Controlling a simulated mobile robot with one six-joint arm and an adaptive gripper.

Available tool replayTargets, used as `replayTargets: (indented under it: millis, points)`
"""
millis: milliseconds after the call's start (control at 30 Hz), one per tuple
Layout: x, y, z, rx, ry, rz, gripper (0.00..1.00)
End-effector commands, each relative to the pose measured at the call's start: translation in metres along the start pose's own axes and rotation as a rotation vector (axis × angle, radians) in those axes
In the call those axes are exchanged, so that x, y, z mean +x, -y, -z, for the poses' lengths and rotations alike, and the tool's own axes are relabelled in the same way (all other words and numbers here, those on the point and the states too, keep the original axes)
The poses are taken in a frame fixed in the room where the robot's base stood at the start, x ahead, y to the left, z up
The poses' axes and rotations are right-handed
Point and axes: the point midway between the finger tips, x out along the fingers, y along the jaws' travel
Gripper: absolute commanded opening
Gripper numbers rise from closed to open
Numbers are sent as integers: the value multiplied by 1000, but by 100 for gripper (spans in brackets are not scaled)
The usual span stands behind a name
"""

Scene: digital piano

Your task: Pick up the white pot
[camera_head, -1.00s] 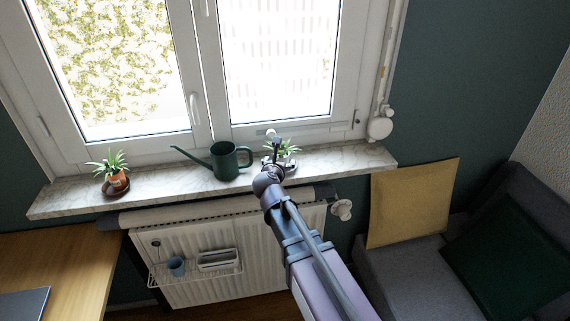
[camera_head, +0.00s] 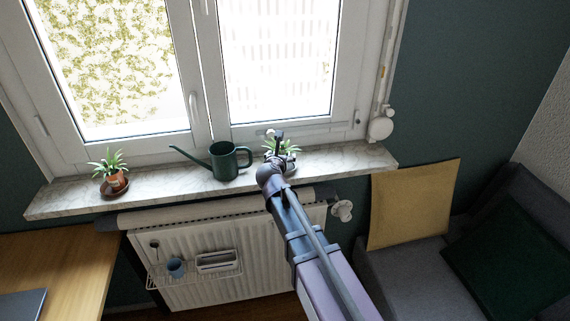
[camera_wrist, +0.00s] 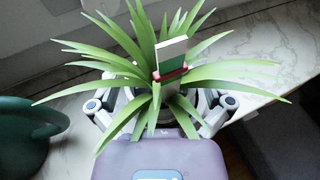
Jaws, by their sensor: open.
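A potted plant with long green leaves (camera_head: 291,149) stands at the right part of the windowsill. In the wrist view its leaves (camera_wrist: 120,72) fan out over my gripper, and a small white, green and red tag (camera_wrist: 171,58) sticks up among them. The white pot is mostly hidden under the leaves and behind my gripper. My gripper (camera_wrist: 163,100) is open, with finger parts showing left and right of the plant's middle. In the head view my gripper (camera_head: 278,146) is at the plant. Contact with the pot cannot be seen.
A dark green watering can (camera_head: 226,161) stands left of the plant, and its edge shows in the wrist view (camera_wrist: 22,135). Another plant in a terracotta pot (camera_head: 115,183) is at the sill's left end. The marble sill (camera_head: 345,160) is clear to the right; the window is behind.

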Motion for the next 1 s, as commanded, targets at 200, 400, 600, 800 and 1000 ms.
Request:
replayTargets:
  millis: [200,400,600,800,1000]
  points:
    - [0,0,0,0,0,0,100]
    - [0,0,0,0,0,0,100]
    - [0,0,0,0,0,0,79]
    - [0,0,0,0,0,0,20]
    - [0,0,0,0,0,0,16]
